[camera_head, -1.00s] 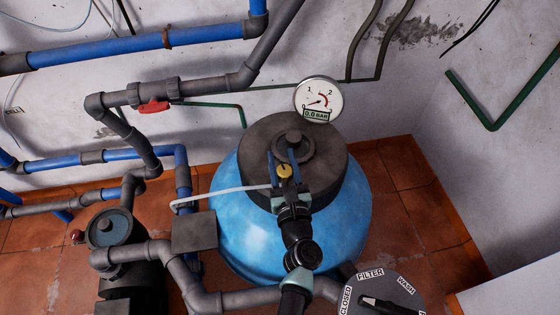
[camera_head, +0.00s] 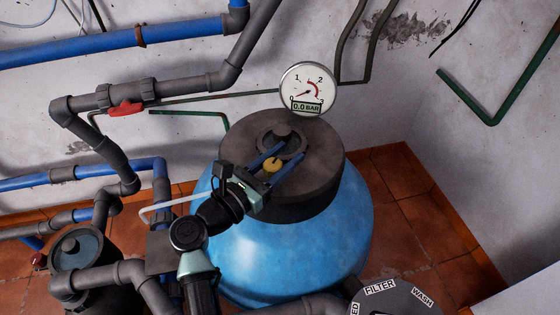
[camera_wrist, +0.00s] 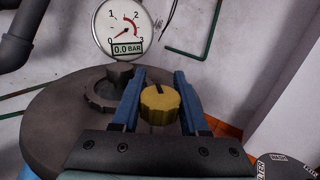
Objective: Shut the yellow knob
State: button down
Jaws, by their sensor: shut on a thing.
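The yellow knob (camera_head: 272,164) sits at the near side of the dark top of the blue tank. It also shows in the wrist view (camera_wrist: 160,104), with a dark mark running across its top. My gripper (camera_head: 292,151) comes in from the lower left in the head view. Its two blue fingers lie on either side of the knob and are shut on it. In the wrist view, the fingers (camera_wrist: 160,73) reach past the knob. Part of the knob's lower side is hidden.
A round gauge (camera_head: 308,88) reading 0.0 BAR stands behind the tank top (camera_head: 320,165). A dial marked FILTER and WASH (camera_head: 395,300) is at lower right. Tiled floor (camera_head: 405,205) is open at right.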

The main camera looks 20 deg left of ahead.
jog(key=m+h+b, duration=0.1)
jog(key=m+g+h+b, duration=0.2)
jog(key=h, duration=0.1)
jog(key=shift+s+d+f, duration=0.1)
jog(key=shift+d+f, duration=0.1)
jog(key=shift+f, duration=0.05)
jog(key=m+g+h+b, duration=0.1)
jog(key=g+h+b, duration=0.1)
jog(key=b, duration=0.1)
jog(key=m+g+h+b, duration=0.1)
jog(key=b, duration=0.1)
jog(key=shift+s+d+f+m, duration=0.15)
jog(key=shift+s+d+m, duration=0.1)
jog(key=shift+d+m, duration=0.05)
jog(key=m+g+b, duration=0.1)
jog(key=b, duration=0.1)
jog(key=g+h+b, duration=0.1)
jog(key=b, duration=0.1)
jog(key=m+g+h+b, duration=0.1)
jog(key=b, duration=0.1)
jog(key=shift+s+d+m, duration=0.3)
jog(key=shift+s+d+r+m+g+h+b, duration=0.15)
jog(key=shift+m+g+h+b, duration=0.2)
jog(key=shift+g+b, duration=0.25)
jog(key=shift+s+r+m+g+h+b, duration=0.15)
jog(key=shift+m+g+h+b, duration=0.2)
jog(key=shift+b, duration=0.3)
jog(key=shift+g, duration=0.35)
jog(key=shift+c, duration=2.1)
grip_release()
